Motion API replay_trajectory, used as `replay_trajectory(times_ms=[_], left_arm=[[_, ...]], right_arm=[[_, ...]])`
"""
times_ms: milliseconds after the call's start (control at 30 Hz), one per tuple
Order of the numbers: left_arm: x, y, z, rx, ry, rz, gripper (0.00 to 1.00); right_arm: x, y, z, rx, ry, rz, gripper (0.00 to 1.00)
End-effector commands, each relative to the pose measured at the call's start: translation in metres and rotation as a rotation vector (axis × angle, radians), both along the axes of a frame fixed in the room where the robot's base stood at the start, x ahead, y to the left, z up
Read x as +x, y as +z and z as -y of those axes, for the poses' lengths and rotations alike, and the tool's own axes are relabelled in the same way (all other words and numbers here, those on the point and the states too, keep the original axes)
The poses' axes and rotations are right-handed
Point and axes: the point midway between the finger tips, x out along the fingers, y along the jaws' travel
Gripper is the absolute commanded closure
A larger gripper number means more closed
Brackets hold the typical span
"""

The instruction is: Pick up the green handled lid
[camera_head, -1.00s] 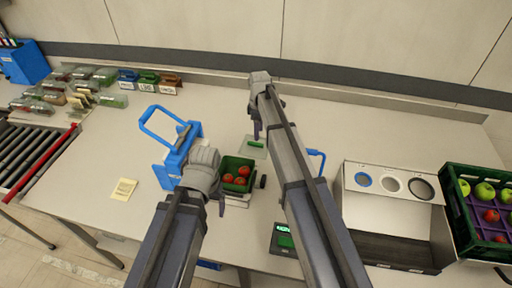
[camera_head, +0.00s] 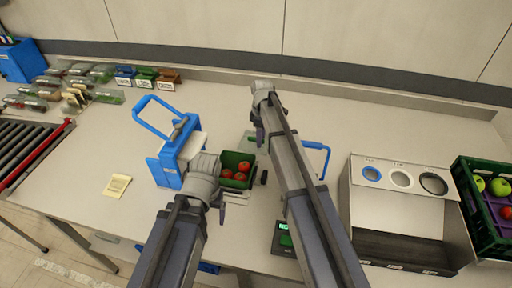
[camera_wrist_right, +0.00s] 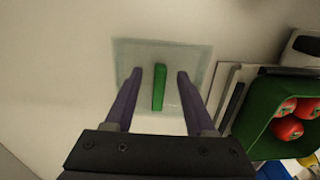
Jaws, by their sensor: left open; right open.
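The lid is a clear square plate with a green bar handle. In the right wrist view the green handled lid (camera_wrist_right: 159,88) lies flat on the table, its handle lined up between my fingers. In the head view the lid (camera_head: 246,140) is mostly hidden behind my right arm. My right gripper (camera_wrist_right: 160,75) is open and above the lid, one finger on each side of the handle; I cannot tell its exact height. It also shows in the head view (camera_head: 257,132). My left gripper (camera_head: 226,204) is open and empty, near the front of the green tub.
A green tub (camera_head: 225,159) of red tomatoes sits beside the lid, close to both grippers. A blue-handled device (camera_head: 165,173) stands left. A white box with round holes (camera_head: 402,206) and a green crate (camera_head: 480,215) of apples stand right.

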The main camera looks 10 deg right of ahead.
Motion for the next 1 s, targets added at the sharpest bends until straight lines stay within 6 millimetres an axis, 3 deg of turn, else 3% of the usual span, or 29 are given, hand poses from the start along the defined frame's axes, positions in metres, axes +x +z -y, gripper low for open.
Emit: replay_trajectory(times_ms=[167,667,1000], left_arm=[[0.0000,0.0010,0.0000,0.000,0.000,0.000,0.13],[0.0000,0.0010,0.0000,0.000,0.000,0.000,0.13],[0.0000,0.0010,0.0000,0.000,0.000,0.000,0.13]], right_arm=[[0.0000,0.0010,-0.0001,0.000,0.000,0.000,0.45],[0.0000,0.0010,0.0000,0.000,0.000,0.000,1.00],[0.0000,0.0010,0.0000,0.000,0.000,0.000,1.00]])
